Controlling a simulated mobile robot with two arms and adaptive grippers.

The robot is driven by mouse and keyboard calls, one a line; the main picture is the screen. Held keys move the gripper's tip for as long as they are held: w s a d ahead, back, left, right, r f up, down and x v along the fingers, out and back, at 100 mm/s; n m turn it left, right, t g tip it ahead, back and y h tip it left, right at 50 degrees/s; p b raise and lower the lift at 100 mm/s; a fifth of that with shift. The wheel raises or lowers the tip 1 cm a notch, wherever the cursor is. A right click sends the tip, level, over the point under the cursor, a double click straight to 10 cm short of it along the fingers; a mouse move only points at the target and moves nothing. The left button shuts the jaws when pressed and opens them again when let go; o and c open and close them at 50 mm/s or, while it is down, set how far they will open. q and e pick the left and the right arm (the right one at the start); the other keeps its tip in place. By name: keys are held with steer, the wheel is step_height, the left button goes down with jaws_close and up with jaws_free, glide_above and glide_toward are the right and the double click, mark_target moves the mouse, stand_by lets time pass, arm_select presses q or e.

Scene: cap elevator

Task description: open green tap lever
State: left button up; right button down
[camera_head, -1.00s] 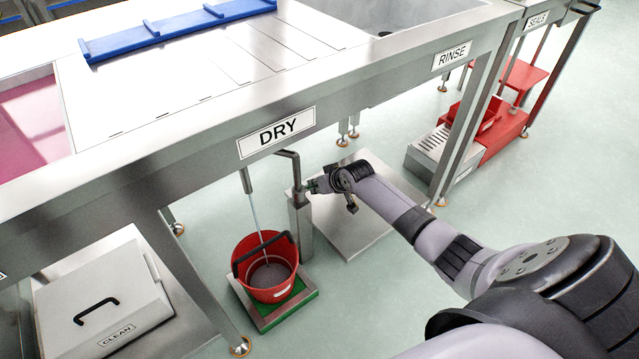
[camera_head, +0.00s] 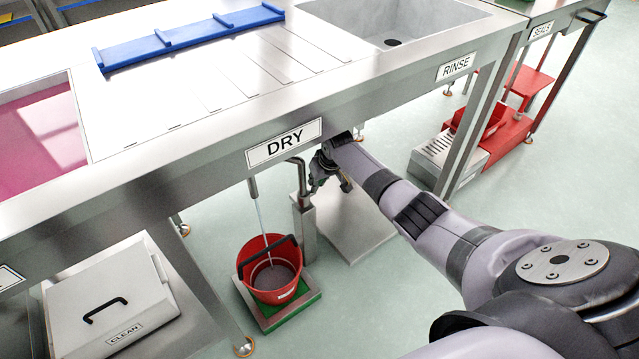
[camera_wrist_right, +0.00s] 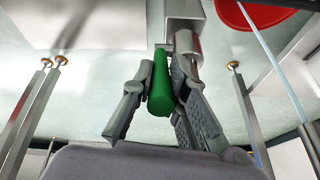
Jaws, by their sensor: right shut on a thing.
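The tap is a grey metal post (camera_head: 303,218) with a bent pipe on top, standing under the front of the bench by the DRY sign. Its green lever (camera_wrist_right: 160,90) shows in the right wrist view between the two fingers of my right gripper (camera_wrist_right: 158,95), which is shut on it. In the head view my right gripper (camera_head: 322,177) is at the top of the post, just right of the bent pipe, and hides the lever. A thin pale line, a stream or a rod, runs from a spout down into the red bucket (camera_head: 247,268). My left gripper is out of view.
The bucket stands on a green-topped platform (camera_head: 310,290). The bench edge with the DRY sign (camera_head: 284,143) hangs just above my right gripper. A flat metal plate (camera_head: 360,225) lies behind the arm. A CLEAN box (camera_head: 150,290) is at left. Open floor lies in front.

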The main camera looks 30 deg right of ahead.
steer(key=shift+w+a+r, duration=0.1)
steer(key=shift+w, duration=0.1)
steer(key=c, duration=1.8)
jaws_free()
steer(key=shift+s, duration=0.1)
steer(key=shift+s+r, duration=0.1)
steer(key=shift+r, duration=0.25)
steer(key=v, duration=0.3)
steer(key=shift+r, duration=0.35)
steer(key=s+d, duration=0.1)
steer(key=s, duration=1.1)
steer(key=shift+s+r, duration=0.2)
